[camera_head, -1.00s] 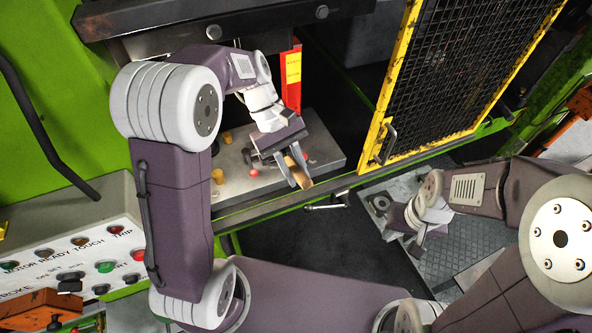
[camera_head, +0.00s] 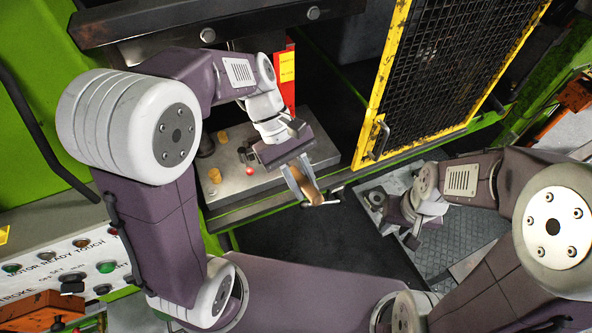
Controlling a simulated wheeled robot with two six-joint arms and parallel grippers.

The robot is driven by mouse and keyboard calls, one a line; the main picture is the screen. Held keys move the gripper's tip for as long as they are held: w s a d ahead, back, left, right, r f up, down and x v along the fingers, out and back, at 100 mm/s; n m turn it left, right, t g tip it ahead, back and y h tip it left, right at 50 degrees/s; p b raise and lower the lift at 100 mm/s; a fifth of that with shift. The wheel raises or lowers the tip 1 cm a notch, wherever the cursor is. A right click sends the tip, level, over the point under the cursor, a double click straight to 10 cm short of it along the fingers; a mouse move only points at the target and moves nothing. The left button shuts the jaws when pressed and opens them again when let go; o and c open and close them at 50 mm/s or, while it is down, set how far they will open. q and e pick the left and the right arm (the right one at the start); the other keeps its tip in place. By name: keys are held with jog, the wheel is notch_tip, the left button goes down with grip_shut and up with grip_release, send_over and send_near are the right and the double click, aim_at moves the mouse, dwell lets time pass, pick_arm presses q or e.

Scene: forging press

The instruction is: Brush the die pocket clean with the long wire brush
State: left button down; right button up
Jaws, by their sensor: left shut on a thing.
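My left gripper (camera_head: 301,180) is shut on the tan wooden handle (camera_head: 308,188) of what looks like the wire brush. It holds the handle over the front edge of the press bed. The brush's bristle end is not clearly visible. The grey plate (camera_head: 229,187) of the press bed lies to the left of and behind this gripper. The die pocket cannot be made out; my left arm and gripper cover part of the bed. My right gripper (camera_head: 411,234) hangs low over the area at right, and its jaws are too small to judge.
Yellowish pegs (camera_head: 214,175) and a red ball-ended part (camera_head: 250,170) stand on the plate. A yellow-framed mesh guard (camera_head: 376,95) stands open at right. A red post (camera_head: 285,80) rises behind the gripper. A control panel (camera_head: 75,262) is at lower left.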

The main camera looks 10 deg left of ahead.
pick_arm(q)
jog(key=s+d+r, duration=0.1)
jog(key=s+d, duration=0.6)
jog(key=s, duration=0.4)
jog(key=shift+d+r+p, duration=0.15)
jog(key=shift+d+p, duration=0.1)
jog(key=shift+p, duration=0.15)
dwell(0.3)
